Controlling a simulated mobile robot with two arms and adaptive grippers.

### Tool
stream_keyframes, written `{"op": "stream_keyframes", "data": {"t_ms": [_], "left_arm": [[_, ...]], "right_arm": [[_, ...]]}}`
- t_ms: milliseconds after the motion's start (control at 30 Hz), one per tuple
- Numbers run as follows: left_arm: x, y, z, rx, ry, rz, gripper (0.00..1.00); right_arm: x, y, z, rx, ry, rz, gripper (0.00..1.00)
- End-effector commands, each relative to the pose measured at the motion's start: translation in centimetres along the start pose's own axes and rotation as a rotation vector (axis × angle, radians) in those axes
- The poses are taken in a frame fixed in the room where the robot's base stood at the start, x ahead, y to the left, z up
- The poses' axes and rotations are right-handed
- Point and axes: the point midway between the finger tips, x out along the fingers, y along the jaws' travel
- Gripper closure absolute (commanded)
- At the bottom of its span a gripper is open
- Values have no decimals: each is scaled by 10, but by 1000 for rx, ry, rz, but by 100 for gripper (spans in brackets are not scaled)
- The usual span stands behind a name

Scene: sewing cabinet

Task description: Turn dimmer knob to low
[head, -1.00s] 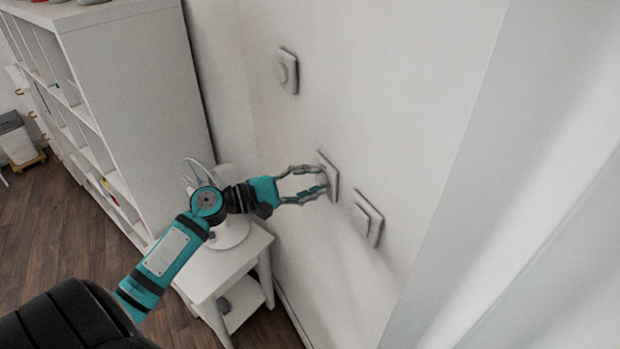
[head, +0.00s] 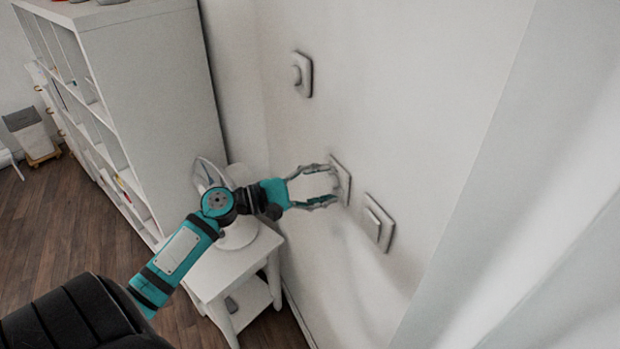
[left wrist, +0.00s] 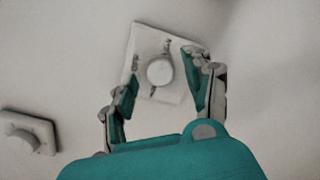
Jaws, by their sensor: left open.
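The dimmer knob (left wrist: 160,72) is a round, pale knob on a square white wall plate (left wrist: 146,40), with small dark marks around it. In the head view its plate (head: 343,181) is on the wall at the tips of my left gripper (head: 334,184). In the left wrist view the fingers of my left gripper (left wrist: 162,70) are spread, one on each side of the knob. I cannot tell whether they touch it. In the head view the fingers hide the knob. My right gripper is not in view.
A switch plate (head: 378,222) is to the right. A white side table (head: 226,268) with a fan, a shelf unit (head: 160,85) and a curtain (head: 545,215) are nearby.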

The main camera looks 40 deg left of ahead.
Motion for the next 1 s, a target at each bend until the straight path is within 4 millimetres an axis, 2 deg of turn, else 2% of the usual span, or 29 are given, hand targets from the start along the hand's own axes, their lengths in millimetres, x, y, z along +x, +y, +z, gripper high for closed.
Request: {"op": "stream_keyframes", "data": {"t_ms": [167, 400, 600, 767, 1000], "left_arm": [[-23, -1, -1, -3, 3, -1, 48], [-75, -2, -1, -4, 4, -1, 48], [-107, -1, -1, -3, 3, 0, 48], [-117, -1, -1, -2, 2, -1, 48], [-118, -1, -1, -1, 1, -1, 48]], "right_arm": [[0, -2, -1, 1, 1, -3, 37], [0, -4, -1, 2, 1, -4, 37], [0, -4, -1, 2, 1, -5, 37], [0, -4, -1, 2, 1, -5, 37], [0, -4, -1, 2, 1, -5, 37]]}}
